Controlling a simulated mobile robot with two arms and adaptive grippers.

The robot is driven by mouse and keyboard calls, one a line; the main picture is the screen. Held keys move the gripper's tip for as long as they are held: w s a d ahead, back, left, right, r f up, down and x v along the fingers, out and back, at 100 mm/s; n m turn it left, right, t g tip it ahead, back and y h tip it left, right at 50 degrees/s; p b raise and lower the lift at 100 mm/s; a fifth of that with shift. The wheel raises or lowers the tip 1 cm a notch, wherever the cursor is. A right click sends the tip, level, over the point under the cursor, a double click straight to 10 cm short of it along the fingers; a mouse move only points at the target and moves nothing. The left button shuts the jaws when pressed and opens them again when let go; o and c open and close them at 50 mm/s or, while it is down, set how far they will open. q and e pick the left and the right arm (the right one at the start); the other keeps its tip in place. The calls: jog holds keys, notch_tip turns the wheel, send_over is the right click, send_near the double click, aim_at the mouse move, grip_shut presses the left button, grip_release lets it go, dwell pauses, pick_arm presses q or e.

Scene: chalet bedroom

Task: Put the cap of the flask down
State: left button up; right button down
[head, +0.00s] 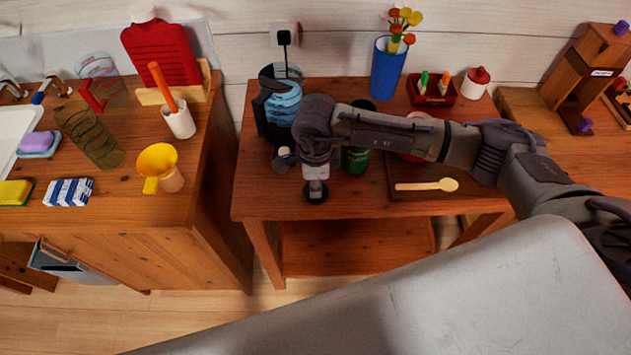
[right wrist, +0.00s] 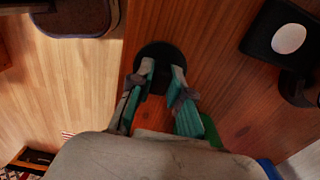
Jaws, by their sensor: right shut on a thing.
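My right gripper (head: 316,184) reaches over the wooden table from the right and points down near its front left edge. It is shut on a dark round cap (head: 316,194). In the right wrist view the black cap (right wrist: 153,52) sits between the fingertips (right wrist: 161,77), near the table edge. I cannot tell whether the cap touches the tabletop (head: 345,199). A dark green flask (head: 356,160) stands behind my right arm, partly hidden by it. Some green also shows beside the fingers in the right wrist view. My left gripper is out of view.
A black coffee machine (head: 265,112) stands left of my gripper. A dark board with a wooden spoon (head: 427,185) lies to the right. A blue vase (head: 388,72) and a red tray (head: 432,94) stand at the back. A gap separates the table from the left cabinet (head: 215,190).

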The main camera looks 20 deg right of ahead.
jog(key=shift+f, duration=0.1)
jog(key=shift+f+b, duration=0.15)
jog(key=shift+b, duration=0.15)
jog(key=c, duration=1.1)
grip_release()
jog(key=shift+r+p, duration=0.3)
notch_tip(320, 180, up, 12)
jog(key=b, duration=0.2)
jog(key=shift+b, duration=0.3)
